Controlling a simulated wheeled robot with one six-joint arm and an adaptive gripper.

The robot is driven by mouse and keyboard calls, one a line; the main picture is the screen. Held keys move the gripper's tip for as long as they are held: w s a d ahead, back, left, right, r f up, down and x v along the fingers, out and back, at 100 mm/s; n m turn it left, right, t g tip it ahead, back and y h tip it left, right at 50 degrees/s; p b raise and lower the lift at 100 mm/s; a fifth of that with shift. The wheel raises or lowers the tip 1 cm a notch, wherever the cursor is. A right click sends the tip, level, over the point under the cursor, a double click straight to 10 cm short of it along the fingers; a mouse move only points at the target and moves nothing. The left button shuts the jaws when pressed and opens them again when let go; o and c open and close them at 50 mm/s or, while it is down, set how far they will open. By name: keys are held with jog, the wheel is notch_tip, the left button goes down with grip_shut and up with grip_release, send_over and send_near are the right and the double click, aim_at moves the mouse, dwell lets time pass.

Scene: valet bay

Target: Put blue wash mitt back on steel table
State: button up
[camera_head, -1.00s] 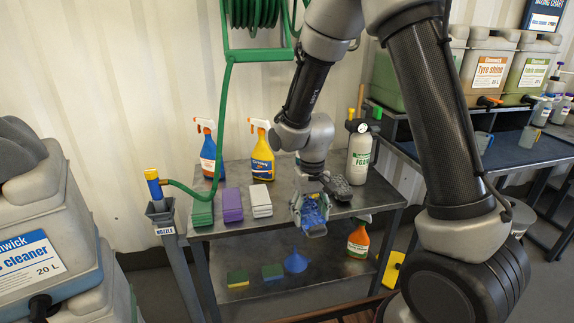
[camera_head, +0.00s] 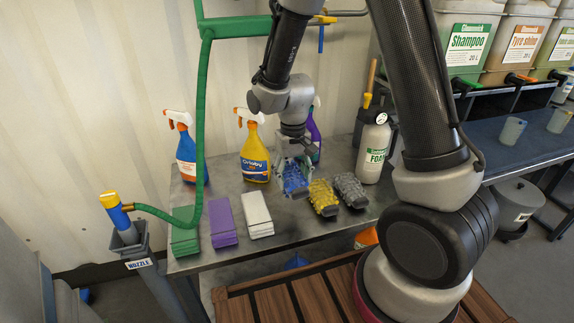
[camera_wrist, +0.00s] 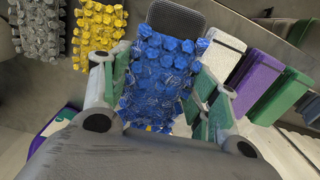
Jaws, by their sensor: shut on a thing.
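The blue wash mitt (camera_head: 294,180) has a knobbly surface and a dark cuff. My gripper (camera_head: 292,158) is shut on it, over the steel table (camera_head: 275,218). In the wrist view the blue mitt (camera_wrist: 160,75) lies between the two fingers of my gripper (camera_wrist: 158,98). Whether the mitt touches the table top is hard to tell. A yellow mitt (camera_head: 322,198) and a grey mitt (camera_head: 350,190) lie on the table just right of it.
Green (camera_head: 185,238), purple (camera_head: 222,221) and white (camera_head: 257,214) stacks lie left on the table. Orange-topped spray bottles (camera_head: 254,155) and a purple one (camera_head: 314,135) stand behind. A foam sprayer (camera_head: 373,150) stands right. Wooden slats (camera_head: 290,300) lie in front.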

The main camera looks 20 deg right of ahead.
jog(key=shift+w+f, duration=0.1)
jog(key=shift+f, duration=4.25)
jog(key=shift+f, duration=0.6)
jog(key=o, duration=1.2)
